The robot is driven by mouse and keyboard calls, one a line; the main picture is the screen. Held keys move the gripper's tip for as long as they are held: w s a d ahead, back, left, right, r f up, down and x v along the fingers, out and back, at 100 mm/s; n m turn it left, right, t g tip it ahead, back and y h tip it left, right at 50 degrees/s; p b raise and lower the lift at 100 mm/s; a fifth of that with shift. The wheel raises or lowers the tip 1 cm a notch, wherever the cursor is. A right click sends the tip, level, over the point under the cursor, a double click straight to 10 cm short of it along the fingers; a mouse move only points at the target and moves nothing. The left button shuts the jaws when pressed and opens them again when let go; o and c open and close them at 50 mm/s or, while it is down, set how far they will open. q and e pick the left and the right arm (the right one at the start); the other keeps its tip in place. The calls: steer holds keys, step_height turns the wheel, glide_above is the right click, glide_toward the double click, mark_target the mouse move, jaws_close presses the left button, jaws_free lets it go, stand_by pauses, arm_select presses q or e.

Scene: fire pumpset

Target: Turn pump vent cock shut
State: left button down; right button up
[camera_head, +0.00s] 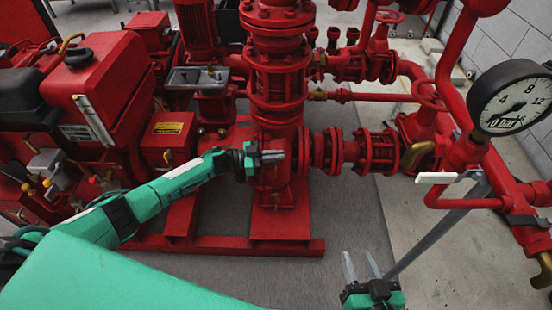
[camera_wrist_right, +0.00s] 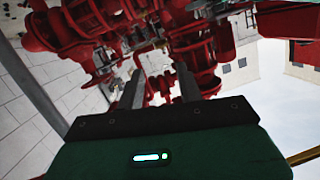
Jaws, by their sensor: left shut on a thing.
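The red pump (camera_head: 274,192) stands in the middle of the head view, on a red base frame. My left gripper (camera_head: 272,157) reaches in from the left and is shut at the front of the pump casing. The pump vent cock is at its fingertips, mostly hidden by the fingers, so its handle angle cannot be made out. My right gripper (camera_head: 361,268) is low in the head view, apart from the pump. Its two fingers are spread with nothing between them; they also show open in the right wrist view (camera_wrist_right: 158,90).
A red engine (camera_head: 95,75) stands at the left. Red pipes and valves (camera_head: 375,150) run to the right of the pump. A pressure gauge (camera_head: 512,98) and a white-handled lever (camera_head: 448,178) are at the right. The floor (camera_head: 330,235) in front is clear.

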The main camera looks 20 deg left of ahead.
arm_select(q)
steer(key=m+g+h+b, duration=0.1)
steer(key=g+b, duration=0.1)
steer(key=shift+d+m+g, duration=0.15)
steer(key=shift+m+g, duration=0.15)
steer(key=shift+m, duration=0.1)
arm_select(e)
steer(key=w+d+r+t+y, duration=0.1)
steer(key=w+d+r+t, duration=0.1)
steer(key=r+t, duration=0.4)
steer(key=shift+w+r+t, duration=0.4)
steer(key=shift+w+r, duration=0.25)
steer(key=shift+r, duration=1.55)
steer(key=shift+d, duration=0.1)
arm_select(q)
steer(key=c, duration=1.6)
jaws_free()
